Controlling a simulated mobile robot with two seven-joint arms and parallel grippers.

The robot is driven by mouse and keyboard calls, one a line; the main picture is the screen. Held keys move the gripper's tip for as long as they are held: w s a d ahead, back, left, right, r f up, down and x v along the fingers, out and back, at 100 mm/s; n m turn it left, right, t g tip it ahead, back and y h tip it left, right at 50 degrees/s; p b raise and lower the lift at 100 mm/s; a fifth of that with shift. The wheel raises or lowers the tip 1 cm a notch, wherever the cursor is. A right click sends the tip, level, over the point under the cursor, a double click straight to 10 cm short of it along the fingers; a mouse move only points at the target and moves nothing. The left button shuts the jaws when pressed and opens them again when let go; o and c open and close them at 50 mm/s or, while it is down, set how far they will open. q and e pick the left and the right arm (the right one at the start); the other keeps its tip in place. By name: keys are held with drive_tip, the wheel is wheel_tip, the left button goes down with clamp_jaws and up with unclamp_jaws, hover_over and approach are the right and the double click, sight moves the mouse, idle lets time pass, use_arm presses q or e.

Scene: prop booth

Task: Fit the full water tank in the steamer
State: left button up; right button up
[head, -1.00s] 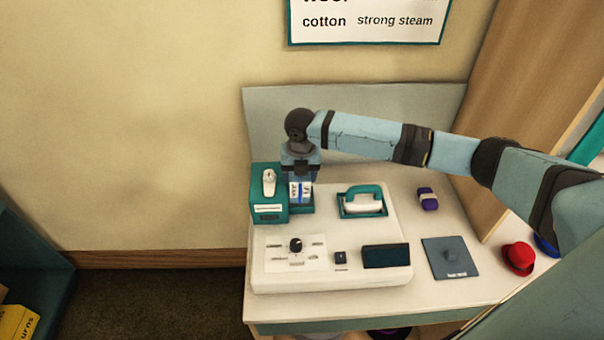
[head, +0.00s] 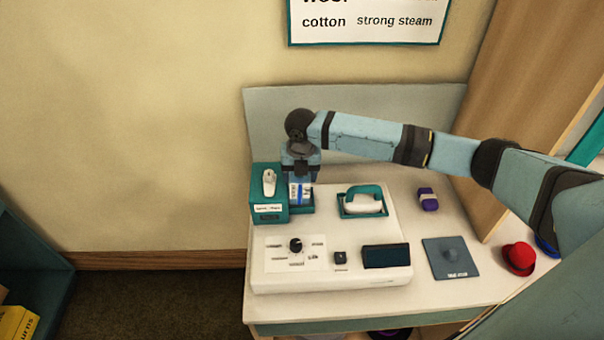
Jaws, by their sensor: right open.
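The steamer (head: 335,280) is a white unit with a dial, a dark display and a teal block (head: 267,213) at its back left, standing on the table. A small white-and-blue piece, which looks like the water tank (head: 300,194), is upright in a teal-edged bay right of that block. My right gripper (head: 300,178) points down right over it, with open jaws. The fingertips are small and partly merge with the tank, so contact cannot be told. The tank's lower part is hidden in the bay. My left gripper is out of view.
A teal-handled iron (head: 363,203) rests in its holder right of the tank. A purple banded block (head: 428,199), a dark grey pad (head: 450,258) and a red hat-shaped piece (head: 519,258) are further right. A low back panel (head: 265,130) stands behind my right gripper.

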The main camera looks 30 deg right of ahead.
drive_tip(key=shift+o, duration=1)
drive_tip(key=shift+r+g, duration=0.3)
drive_tip(key=shift+r, duration=0.8)
drive_tip(key=r, duration=1)
drive_tip(key=shift+s, duration=0.4)
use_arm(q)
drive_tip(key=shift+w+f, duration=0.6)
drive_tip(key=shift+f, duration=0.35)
use_arm(e)
drive_tip(key=shift+s+r, duration=0.1)
drive_tip(key=shift+r, duration=0.7)
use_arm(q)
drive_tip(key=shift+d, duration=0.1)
use_arm(e)
drive_tip(key=shift+d, duration=0.1)
